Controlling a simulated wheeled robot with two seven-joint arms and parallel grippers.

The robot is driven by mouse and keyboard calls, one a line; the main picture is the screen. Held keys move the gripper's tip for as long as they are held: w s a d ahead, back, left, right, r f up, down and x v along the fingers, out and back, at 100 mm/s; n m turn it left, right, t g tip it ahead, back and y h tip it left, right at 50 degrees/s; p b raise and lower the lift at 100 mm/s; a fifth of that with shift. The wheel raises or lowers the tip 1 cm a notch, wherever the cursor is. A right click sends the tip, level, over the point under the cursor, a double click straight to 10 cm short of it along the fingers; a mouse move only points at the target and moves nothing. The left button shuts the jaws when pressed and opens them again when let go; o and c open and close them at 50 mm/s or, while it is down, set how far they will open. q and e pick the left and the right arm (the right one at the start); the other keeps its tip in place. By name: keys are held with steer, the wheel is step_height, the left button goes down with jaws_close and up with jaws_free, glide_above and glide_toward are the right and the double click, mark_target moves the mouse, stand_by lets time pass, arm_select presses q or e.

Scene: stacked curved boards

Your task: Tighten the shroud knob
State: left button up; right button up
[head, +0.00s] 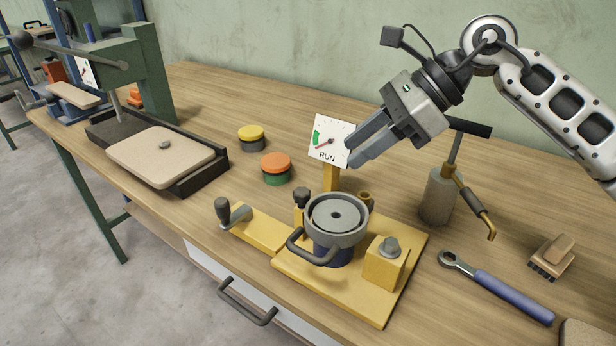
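A yellow fixture (345,297) on the bench carries a grey round shroud (337,214) with a dark side handle. A dark knob (302,196) tops a yellow post at the shroud's back left. A grey knob (388,246) sits on a yellow block at its right. I cannot tell for sure which one is the shroud knob. My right gripper (352,154) hangs above and behind the fixture, its fingertips by the RUN dial sign (328,141), clear of both knobs. Nothing shows between its fingers; their gap is unclear. My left gripper is out of view.
A crank handle (228,212) sticks out left of the fixture. Yellow (251,138) and orange (276,167) capped jars and a press (150,90) stand left.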

mark_target(301, 191)
steer(key=p+x, duration=0.1)
steer(key=x, duration=1)
steer(key=shift+w+p, duration=0.1)
steer(key=shift+p, duration=0.2)
steer(key=c, duration=0.7)
